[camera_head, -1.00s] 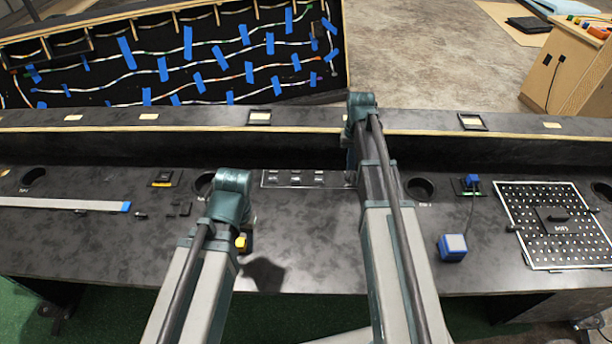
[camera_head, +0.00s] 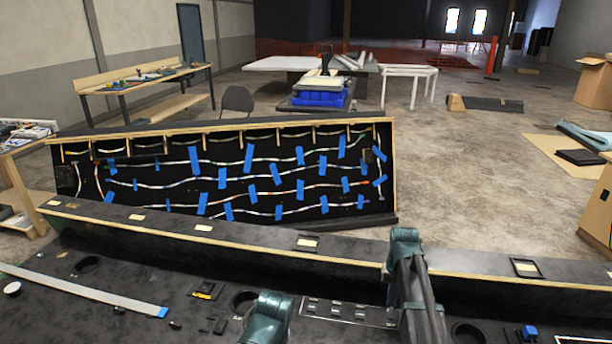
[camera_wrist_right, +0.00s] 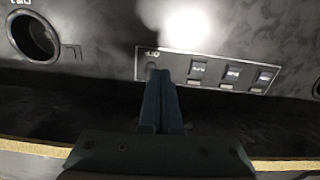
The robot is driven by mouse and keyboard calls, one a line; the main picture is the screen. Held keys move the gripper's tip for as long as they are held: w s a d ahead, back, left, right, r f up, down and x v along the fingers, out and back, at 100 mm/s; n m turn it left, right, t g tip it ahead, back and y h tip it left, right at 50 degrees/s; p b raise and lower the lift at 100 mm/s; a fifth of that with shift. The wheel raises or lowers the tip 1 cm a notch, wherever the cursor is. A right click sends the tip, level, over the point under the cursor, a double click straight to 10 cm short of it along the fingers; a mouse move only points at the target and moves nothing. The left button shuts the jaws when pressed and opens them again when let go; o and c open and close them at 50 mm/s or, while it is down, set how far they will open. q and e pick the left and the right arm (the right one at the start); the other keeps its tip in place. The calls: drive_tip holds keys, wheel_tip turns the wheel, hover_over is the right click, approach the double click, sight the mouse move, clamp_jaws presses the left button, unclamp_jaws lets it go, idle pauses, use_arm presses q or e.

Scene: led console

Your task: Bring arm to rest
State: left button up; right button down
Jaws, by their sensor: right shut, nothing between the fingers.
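My right arm (camera_head: 418,300) stands over the console (camera_head: 110,268), right of the middle in the head view. In the right wrist view my right gripper (camera_wrist_right: 161,78) is shut and empty. Its fingertips are over the left end of a switch panel (camera_wrist_right: 178,66) with several dark switches; I cannot tell whether they touch it. The same panel (camera_head: 345,311) lies between my two arms in the head view. Of my left arm only a teal joint (camera_head: 268,318) shows at the bottom edge; its gripper is out of sight.
A raised ledge (camera_head: 240,238) runs along the console's back. Behind it stands a black board (camera_head: 230,180) with light strips and blue tape. A grey strip (camera_head: 85,290) lies at left. Round holes (camera_head: 88,264) open in the console top.

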drive_tip(key=s+a+n+h, duration=0.1)
drive_tip(key=s+a+n, duration=0.5)
drive_tip(key=s+a, duration=1.3)
drive_tip(key=a, duration=0.3)
drive_tip(key=shift+s+a, duration=0.15)
drive_tip(key=shift+s, duration=0.05)
drive_tip(key=shift+r, duration=0.1)
